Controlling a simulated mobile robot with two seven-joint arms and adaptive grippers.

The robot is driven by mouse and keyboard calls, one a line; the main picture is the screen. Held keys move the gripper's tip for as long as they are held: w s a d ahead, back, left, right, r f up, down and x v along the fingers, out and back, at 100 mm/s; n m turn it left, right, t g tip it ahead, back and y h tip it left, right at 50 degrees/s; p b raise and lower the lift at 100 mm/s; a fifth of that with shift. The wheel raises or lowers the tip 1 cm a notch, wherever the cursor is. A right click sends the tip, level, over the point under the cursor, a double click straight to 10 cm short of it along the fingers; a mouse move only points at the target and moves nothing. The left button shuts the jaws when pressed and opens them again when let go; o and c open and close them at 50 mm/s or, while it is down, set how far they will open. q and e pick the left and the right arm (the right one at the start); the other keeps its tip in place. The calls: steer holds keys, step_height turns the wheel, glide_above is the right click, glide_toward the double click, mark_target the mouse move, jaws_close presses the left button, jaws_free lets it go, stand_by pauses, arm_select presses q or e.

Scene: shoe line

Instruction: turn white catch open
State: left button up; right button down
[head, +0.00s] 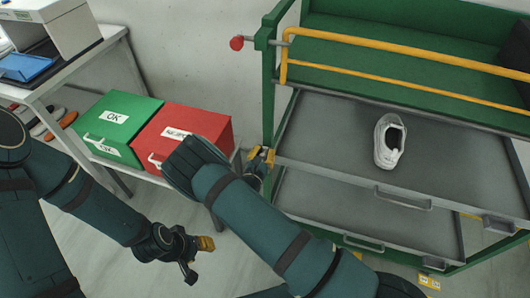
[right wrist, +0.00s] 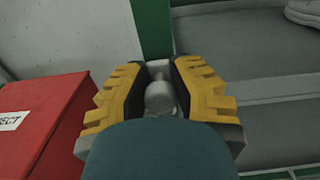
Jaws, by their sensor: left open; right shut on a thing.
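The white catch (right wrist: 159,97) is a small pale grey-white knob in the right wrist view. It sits between the yellow fingers of my right gripper (right wrist: 161,90), which is shut on it. In the head view my right gripper (head: 261,156) is at the left green post of the cart, beside the upper tray's corner. My arm and fingers hide the catch there, and its turn angle cannot be told. My left gripper (head: 197,257) is open and empty, low over the floor at left of centre.
The green cart (head: 267,90) has a yellow bar (head: 400,49), a red knob (head: 237,43) and grey pull-out trays (head: 458,180). A white shoe (head: 389,142) stands on the upper tray. A green OK box (head: 118,130) and a red reject box (head: 190,130) stand at left.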

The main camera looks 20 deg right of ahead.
steer(key=c, duration=0.8)
jaws_free()
steer(key=shift+w, duration=0.15)
steer(key=shift+o, duration=0.2)
steer(key=v, duration=1.2)
steer(key=shift+d, duration=0.1)
